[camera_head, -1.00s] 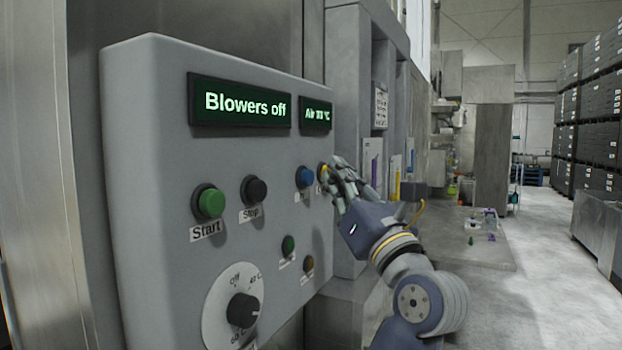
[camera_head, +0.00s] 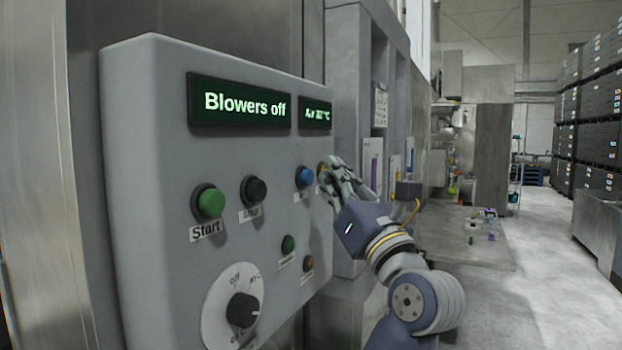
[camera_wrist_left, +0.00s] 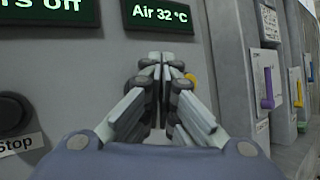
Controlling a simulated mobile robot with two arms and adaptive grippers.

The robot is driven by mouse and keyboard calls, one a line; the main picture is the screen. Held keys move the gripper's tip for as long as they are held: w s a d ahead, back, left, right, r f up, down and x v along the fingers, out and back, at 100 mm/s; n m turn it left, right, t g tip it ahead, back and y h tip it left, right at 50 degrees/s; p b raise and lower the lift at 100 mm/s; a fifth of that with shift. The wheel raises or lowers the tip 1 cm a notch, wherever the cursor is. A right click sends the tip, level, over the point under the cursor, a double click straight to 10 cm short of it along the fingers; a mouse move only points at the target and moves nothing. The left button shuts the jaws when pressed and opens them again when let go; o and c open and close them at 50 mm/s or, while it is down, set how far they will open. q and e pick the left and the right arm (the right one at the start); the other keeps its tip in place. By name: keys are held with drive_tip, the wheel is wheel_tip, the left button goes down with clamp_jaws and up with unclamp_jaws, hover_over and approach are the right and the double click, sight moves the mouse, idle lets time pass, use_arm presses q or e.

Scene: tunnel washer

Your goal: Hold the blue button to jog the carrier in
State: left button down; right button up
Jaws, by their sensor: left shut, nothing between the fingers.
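The blue button (camera_head: 304,177) sits on the grey control panel, left of a partly hidden yellow button (camera_head: 322,178). My left gripper (camera_head: 334,168) is shut and empty. In the head view its fingertips are right of the blue button, at the yellow one; I cannot tell if they touch it. In the left wrist view the shut fingers (camera_wrist_left: 160,62) point at the panel below the air display, the yellow button (camera_wrist_left: 192,80) shows just to their right, and the blue button is hidden. The carrier is not identifiable. My right gripper is not in view.
The panel (camera_head: 150,190) also has a green Start button (camera_head: 209,203), a black Stop button (camera_head: 254,190), two small lower buttons and a dial (camera_head: 242,310). The display (camera_head: 240,103) reads "Blowers off". Colored levers stand to the right; the floor (camera_head: 545,290) beyond is open.

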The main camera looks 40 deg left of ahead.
use_arm(q)
drive_tip(key=shift+a, duration=0.15)
idle(0.5)
drive_tip(key=shift+s+a, duration=0.15)
drive_tip(key=shift+a, duration=0.1)
drive_tip(key=shift+s+a, duration=0.1)
drive_tip(key=shift+a, duration=0.4)
idle(5.8)
drive_tip(key=shift+w+d, duration=0.2)
drive_tip(key=shift+d, duration=0.7)
